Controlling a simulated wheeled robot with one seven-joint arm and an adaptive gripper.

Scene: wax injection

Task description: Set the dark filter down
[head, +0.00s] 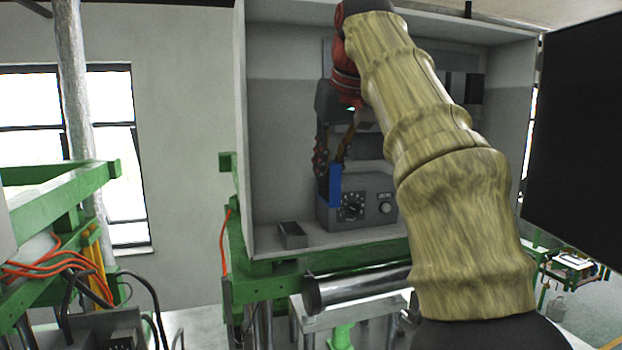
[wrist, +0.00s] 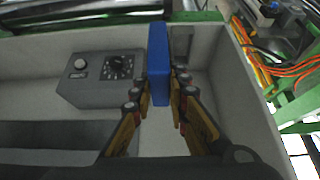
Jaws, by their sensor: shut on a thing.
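My gripper (head: 331,172) reaches into the grey open-fronted cabinet and points down. In the wrist view my gripper (wrist: 165,88) is shut on a slim upright block, the filter (wrist: 158,62), with a blue face and a dark side. The filter also shows blue in the head view (head: 335,187), close to the left edge of a grey dial box. Its lower end appears above the cabinet floor, but I cannot tell the gap exactly. A small dark open-topped holder (head: 292,235) stands on the cabinet floor to the left; it shows beside the filter in the wrist view (wrist: 203,42).
The grey dial box (head: 357,210) stands close right of the filter. The cabinet (head: 270,110) has walls on both sides and a front edge. Bare floor lies around the holder. Orange cables (head: 55,262) hang on a green frame outside. A metal cylinder (head: 355,287) lies below the cabinet.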

